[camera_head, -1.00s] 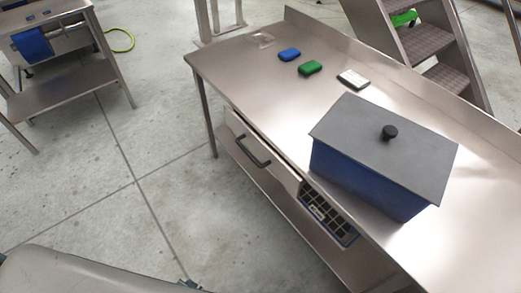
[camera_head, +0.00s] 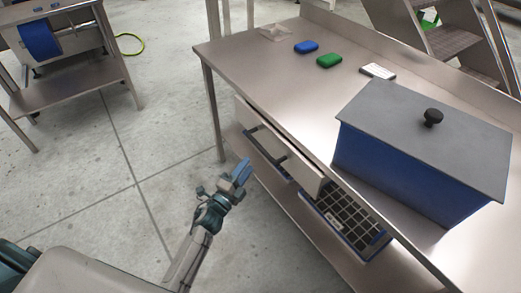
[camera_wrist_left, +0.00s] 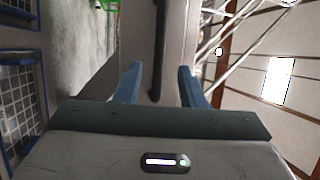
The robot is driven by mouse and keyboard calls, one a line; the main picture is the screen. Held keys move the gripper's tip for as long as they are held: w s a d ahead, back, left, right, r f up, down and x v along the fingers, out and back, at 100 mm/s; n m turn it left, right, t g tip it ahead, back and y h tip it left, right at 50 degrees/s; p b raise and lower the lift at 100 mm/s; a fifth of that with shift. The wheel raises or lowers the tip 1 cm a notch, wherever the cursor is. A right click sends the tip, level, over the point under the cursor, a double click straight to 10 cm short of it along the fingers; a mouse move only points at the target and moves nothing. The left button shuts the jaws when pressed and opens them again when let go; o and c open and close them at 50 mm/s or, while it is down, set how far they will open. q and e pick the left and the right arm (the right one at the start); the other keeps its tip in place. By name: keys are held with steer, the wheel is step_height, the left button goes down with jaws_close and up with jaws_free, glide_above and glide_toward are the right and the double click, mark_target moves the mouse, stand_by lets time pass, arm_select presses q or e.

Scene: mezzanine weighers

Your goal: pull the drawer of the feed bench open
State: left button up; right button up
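The feed bench (camera_head: 350,70) is a steel table running from back left to front right. Its drawer (camera_head: 302,172) has a pale metal front under the tabletop, and I cannot tell whether it stands slightly out. A dark bar handle (camera_head: 267,147) is on that front. My left gripper (camera_head: 241,171) is in front of and below the handle, apart from it in the head view. In the left wrist view its blue fingers (camera_wrist_left: 158,82) are open and empty, with the dark handle (camera_wrist_left: 159,45) lined up between them. My right gripper is not in view.
A blue box with a grey lid (camera_head: 425,145) stands on the bench, with a blue block (camera_head: 306,47), a green block (camera_head: 329,60) and a white item (camera_head: 378,71). A gridded tray (camera_head: 345,212) is on the shelf below. Steps (camera_head: 450,40) stand behind.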

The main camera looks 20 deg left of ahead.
mark_target(260, 146)
arm_select(q)
steer(key=p+x, duration=0.1)
steer(key=x, duration=0.8)
steer(key=shift+w+f, duration=0.1)
steer(key=shift+w, duration=0.15)
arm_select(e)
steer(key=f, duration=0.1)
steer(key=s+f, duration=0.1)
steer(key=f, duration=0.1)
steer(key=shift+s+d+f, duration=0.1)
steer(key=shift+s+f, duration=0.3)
arm_select(q)
steer(key=shift+c, duration=0.3)
jaws_close()
